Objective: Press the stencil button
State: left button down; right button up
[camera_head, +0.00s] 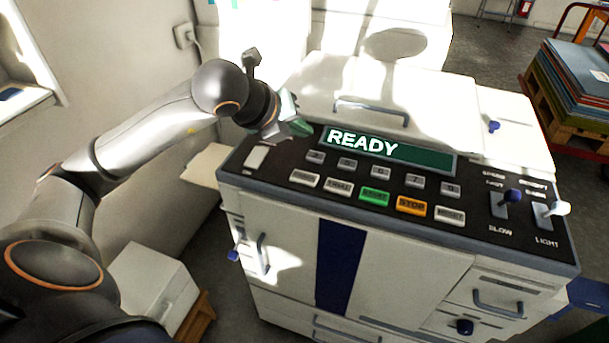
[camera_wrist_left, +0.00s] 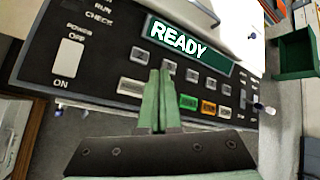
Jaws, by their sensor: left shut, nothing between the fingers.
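A duplicator machine (camera_head: 400,240) carries a black control panel (camera_head: 270,185) with a green display reading READY (camera_head: 385,148). The lower row holds a grey leftmost button (camera_head: 305,180), a grey button that seems to read TRIAL (camera_head: 339,187), a green one, an orange STOP and another grey one. No label is clearly readable as stencil. My left gripper (camera_head: 299,123) is shut and empty at the panel's back left. In the left wrist view, its green fingers (camera_wrist_left: 159,82) overlap the button rows, right of the leftmost lower button (camera_wrist_left: 131,87); contact cannot be told.
A power switch (camera_head: 256,157) is at the panel's left end. Two slider levers (camera_head: 512,196) stand up at its right. A wall is at the left, and a cart with stacked paper (camera_head: 570,90) is at the far right.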

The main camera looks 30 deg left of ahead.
aim_at(302, 180)
pick_arm(q)
notch_tip(302, 180, down, 8)
jog(key=b, duration=0.5)
jog(key=shift+f+b, duration=0.2)
jog(key=shift+b, duration=0.15)
jog(key=shift+f+b, duration=0.3)
jog(key=shift+b, duration=0.1)
jog(key=shift+r, duration=0.1)
pick_arm(e)
jog(key=shift+y, duration=0.3)
jog(key=f, duration=0.1)
jog(key=w+a+f, duration=0.1)
jog(key=f, duration=0.1)
jog(key=a+f, duration=0.1)
jog(key=shift+w+f, duration=0.2)
jog(key=shift+s+d+f, duration=0.15)
jog(key=shift+s+f, duration=0.1)
jog(key=shift+f, duration=0.1)
jog(key=shift+w+r, duration=0.1)
jog(key=shift+r, duration=0.1)
